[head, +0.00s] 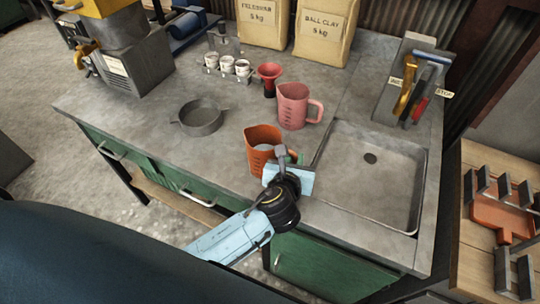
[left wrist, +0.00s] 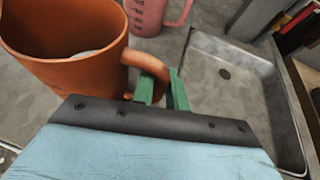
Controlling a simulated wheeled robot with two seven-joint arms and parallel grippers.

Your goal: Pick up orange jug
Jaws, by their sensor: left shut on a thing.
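The orange jug (head: 261,143) stands upright at the front of the grey worktop, left of the sink. It has pale contents inside. In the left wrist view the orange jug (left wrist: 75,65) fills the upper left, with its handle to its right. My left gripper (head: 289,160) comes over the front edge of the worktop. In the left wrist view the green fingers of my left gripper (left wrist: 162,88) are closed around the lower part of the handle. I cannot tell whether the jug touches the worktop. My right gripper is not in view.
A pink jug (head: 293,106) stands behind the orange jug. A sink (head: 366,185) lies to the right. A grey round pan (head: 201,118), a red funnel (head: 269,76) and small white cups (head: 227,65) stand farther back. Worktop left of the jug is clear.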

